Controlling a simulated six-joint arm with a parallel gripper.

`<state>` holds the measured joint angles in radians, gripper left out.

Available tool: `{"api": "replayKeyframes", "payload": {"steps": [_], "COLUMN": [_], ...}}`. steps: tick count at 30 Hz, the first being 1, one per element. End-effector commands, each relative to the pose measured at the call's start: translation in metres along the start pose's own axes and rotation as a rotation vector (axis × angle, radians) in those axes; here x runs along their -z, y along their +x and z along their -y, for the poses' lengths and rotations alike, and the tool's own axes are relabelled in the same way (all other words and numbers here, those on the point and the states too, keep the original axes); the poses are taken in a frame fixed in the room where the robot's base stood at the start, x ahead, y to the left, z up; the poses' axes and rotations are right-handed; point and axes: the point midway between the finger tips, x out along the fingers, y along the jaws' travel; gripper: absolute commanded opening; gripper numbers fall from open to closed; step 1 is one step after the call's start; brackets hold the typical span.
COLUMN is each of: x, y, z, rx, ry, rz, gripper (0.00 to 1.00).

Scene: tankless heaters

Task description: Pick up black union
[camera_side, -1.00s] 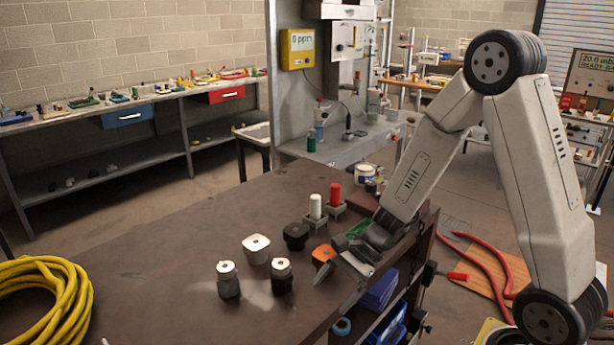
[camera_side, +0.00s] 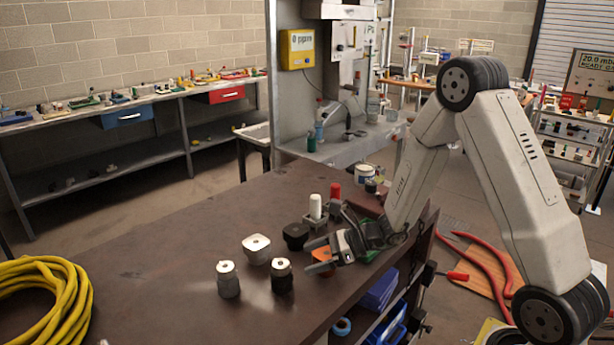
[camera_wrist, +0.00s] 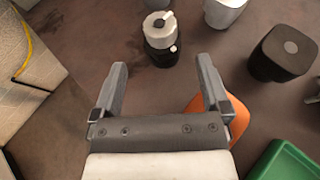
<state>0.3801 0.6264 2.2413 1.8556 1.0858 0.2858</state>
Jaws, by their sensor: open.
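Two black pieces are on the table; I cannot tell for sure which is the union. A black block with rounded corners and a small grey disc on top (camera_side: 295,236) stands behind my gripper; it is at the right in the wrist view (camera_wrist: 284,54). A black fitting with a silver top (camera_side: 281,276) stands upright left of my gripper; the wrist view shows it (camera_wrist: 161,40) just beyond the gap between my fingertips. My gripper (camera_side: 311,256) is open and empty, low over the table; both fingers show in the wrist view (camera_wrist: 162,66).
An orange piece (camera_side: 322,256) is partly hidden by my gripper, beside the right finger in the wrist view. A white block (camera_side: 256,249) and a grey fitting (camera_side: 228,279) stand left. White (camera_side: 315,207) and red (camera_side: 334,192) cylinders stand behind.

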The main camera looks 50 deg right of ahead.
Motion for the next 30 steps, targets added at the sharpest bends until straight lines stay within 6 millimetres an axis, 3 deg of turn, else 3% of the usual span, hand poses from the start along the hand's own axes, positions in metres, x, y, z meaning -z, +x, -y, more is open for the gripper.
{"api": "replayKeyframes", "payload": {"steps": [6, 17, 30], "x": [0.000, -0.001, -0.002], "y": [0.016, 0.025, 0.068], "z": [-0.001, 0.000, 0.001], "rx": [-0.002, -0.003, -0.002], "ry": [-0.001, -0.002, -0.002], "rz": [-0.001, -0.002, -0.003], "gripper": [0.96, 0.96, 0.96]}}
